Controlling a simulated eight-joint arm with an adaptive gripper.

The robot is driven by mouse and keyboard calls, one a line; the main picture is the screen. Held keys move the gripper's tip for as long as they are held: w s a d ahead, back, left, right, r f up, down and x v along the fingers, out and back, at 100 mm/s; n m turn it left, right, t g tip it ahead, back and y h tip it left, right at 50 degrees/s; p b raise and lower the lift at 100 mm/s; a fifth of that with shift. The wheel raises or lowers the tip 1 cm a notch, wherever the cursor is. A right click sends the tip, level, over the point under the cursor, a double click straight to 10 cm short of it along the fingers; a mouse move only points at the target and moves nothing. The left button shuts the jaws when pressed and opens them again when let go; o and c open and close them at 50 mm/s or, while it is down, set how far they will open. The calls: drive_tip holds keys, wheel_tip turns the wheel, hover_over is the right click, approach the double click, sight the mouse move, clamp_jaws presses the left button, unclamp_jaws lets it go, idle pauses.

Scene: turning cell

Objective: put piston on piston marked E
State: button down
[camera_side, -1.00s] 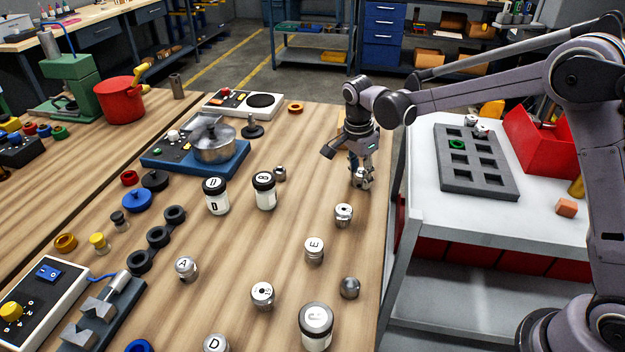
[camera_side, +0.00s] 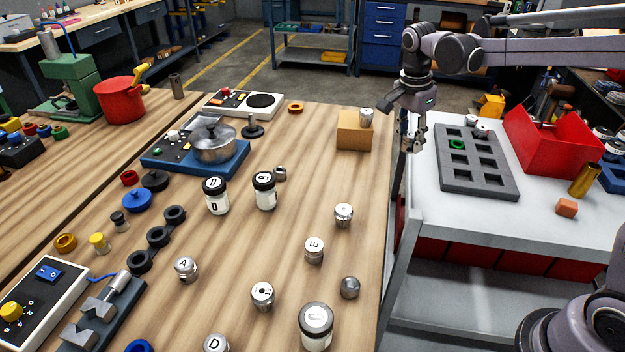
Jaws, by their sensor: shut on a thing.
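The piston marked E (camera_side: 314,250) stands upright on the wooden table, right of centre, with its lettered top bare. My gripper (camera_side: 412,142) is at the upper right, above the gap between the table and the grey cart. It is shut on a small metal piston (camera_side: 411,147), mostly hidden by the fingers. My gripper is well above and to the right of the E piston, apart from it. Other pistons stand on the table: one marked A (camera_side: 186,268), one marked D (camera_side: 215,343), one in the front middle (camera_side: 262,295) and one behind E (camera_side: 343,214).
A wooden block (camera_side: 354,137) with a metal piston (camera_side: 366,117) on top stands near my gripper. Lidded jars (camera_side: 264,192) and a large jar (camera_side: 316,325) flank the pistons. A dark tray (camera_side: 451,182) and red bin (camera_side: 550,150) are on the cart (camera_side: 455,235).

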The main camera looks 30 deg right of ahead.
drive_tip(key=shift+s+d+r, duration=0.2)
drive_tip(key=shift+r, duration=0.1)
drive_tip(key=s+a+r+n, duration=0.2)
drive_tip(key=a+n, duration=0.2)
drive_tip(key=a, duration=0.5)
drive_tip(key=n+t, duration=0.1)
drive_tip(key=n, duration=0.4)
hover_over(315, 242)
drive_tip(key=shift+y, duration=0.3)
drive_tip(key=f, duration=0.4)
drive_tip(key=shift+s+d, duration=0.2)
drive_tip(key=shift+d, duration=0.1)
drive_tip(key=shift+a+f, duration=0.3)
drive_tip(key=shift+a, duration=0.2)
drive_tip(key=shift+f, duration=2)
drive_tip(key=shift+f, duration=0.1)
drive_tip(key=c, duration=1)
unclamp_jaws()
drive_tip(key=shift+o, duration=0.2)
